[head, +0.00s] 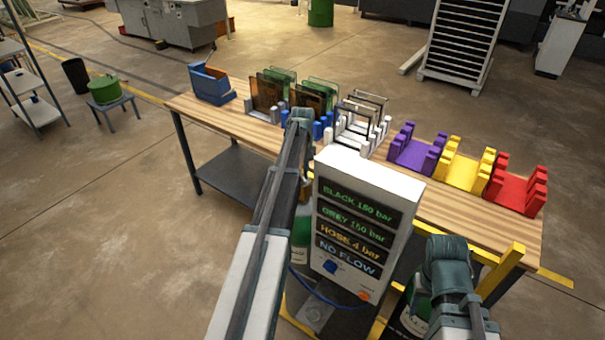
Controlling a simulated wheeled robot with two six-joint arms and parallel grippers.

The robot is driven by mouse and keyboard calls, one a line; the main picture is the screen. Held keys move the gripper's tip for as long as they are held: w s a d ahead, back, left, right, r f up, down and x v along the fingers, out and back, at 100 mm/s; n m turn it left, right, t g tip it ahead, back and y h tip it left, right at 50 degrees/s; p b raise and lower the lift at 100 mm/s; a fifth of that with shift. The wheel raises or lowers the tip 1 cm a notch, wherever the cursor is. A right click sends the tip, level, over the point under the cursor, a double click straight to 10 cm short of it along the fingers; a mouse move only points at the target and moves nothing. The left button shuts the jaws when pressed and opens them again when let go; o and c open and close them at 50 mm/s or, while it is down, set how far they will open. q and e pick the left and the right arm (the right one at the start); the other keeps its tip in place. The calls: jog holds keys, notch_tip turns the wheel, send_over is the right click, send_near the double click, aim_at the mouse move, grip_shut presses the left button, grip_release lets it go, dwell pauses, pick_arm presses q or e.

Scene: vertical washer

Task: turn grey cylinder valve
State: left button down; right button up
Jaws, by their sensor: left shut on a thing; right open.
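A white display panel (358,220) stands in front of the table and reads "BLACK 150 bar", "GREY 150 bar", "HOSE 4 bar", "NO FLOW". A gas cylinder (300,252) shows partly at the panel's left, behind my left arm. Another cylinder (408,318) shows partly at the lower right, beside my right gripper. Neither valve can be made out. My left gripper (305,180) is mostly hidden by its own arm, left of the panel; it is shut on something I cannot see. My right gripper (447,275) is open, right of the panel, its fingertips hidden.
A wooden table (200,108) carries a blue bin (212,84), racks with upright panels (265,92), and purple (412,152), yellow (462,167) and red (515,187) holders. A yellow frame bar (503,268) is right of my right gripper. A blue hose (315,292) runs below the panel.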

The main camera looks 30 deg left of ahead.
aim_at(303, 176)
pick_arm(q)
jog(key=shift+m, duration=1)
jog(key=c, duration=0.9)
grip_release()
jog(key=shift+r, duration=0.1)
notch_tip(303, 176, up, 14)
jog(key=p, duration=1.3)
jog(key=shift+p, duration=0.4)
jog(key=shift+f, duration=0.2)
